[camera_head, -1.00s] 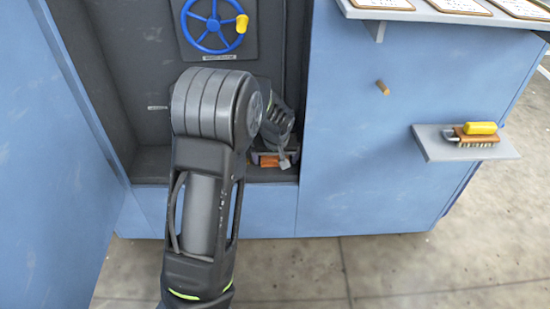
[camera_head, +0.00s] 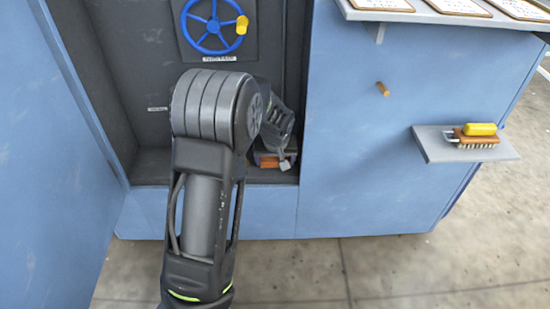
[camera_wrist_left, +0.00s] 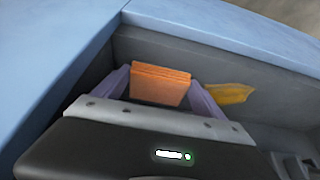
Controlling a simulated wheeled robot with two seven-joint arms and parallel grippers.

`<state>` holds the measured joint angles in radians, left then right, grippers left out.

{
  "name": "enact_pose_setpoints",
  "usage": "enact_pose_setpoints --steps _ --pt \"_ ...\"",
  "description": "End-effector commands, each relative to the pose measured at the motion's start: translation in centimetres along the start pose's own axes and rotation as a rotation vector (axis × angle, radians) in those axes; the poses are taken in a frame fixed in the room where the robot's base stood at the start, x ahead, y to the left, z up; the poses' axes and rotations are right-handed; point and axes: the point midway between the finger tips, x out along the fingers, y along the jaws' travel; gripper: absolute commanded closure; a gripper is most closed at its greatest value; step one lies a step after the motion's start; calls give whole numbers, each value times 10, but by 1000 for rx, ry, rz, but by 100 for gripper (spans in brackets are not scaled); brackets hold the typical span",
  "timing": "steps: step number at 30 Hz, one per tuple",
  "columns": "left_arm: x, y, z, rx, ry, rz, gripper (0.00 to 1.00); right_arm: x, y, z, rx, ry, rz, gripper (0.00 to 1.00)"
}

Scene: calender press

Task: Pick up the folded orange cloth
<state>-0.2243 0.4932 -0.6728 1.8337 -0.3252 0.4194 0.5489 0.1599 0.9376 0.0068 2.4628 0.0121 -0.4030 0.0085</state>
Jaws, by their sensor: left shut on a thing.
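The folded orange cloth (camera_wrist_left: 160,85) sits between the two purple-grey fingers of my left gripper (camera_wrist_left: 160,92) in the left wrist view. The gripper is shut on it. In the head view a part of the cloth (camera_head: 268,162) shows low in the recess of the blue cabinet, beside the left gripper (camera_head: 275,160). My left arm hides much of that area. Whether the cloth touches the recess floor cannot be told. My right gripper is in neither view.
A yellow-orange item (camera_wrist_left: 230,93) lies just right of the fingers. The recess walls are close around the gripper. A blue handwheel (camera_head: 214,25) with a yellow knob is on the back panel. A brush (camera_head: 477,138) with a yellow block lies on a small shelf (camera_head: 440,147) at the right.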

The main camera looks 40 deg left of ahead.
Motion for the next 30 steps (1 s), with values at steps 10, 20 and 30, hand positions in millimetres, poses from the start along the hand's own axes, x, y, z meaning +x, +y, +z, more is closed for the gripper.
enact_pose_setpoints --steps 10,20,30 --pt "-2 0 0 0 0 0 58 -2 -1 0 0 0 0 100" --pt "-28 0 -7 1 1 1 58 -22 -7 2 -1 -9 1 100" --pt "-76 2 -12 4 -2 1 58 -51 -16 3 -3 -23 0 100"
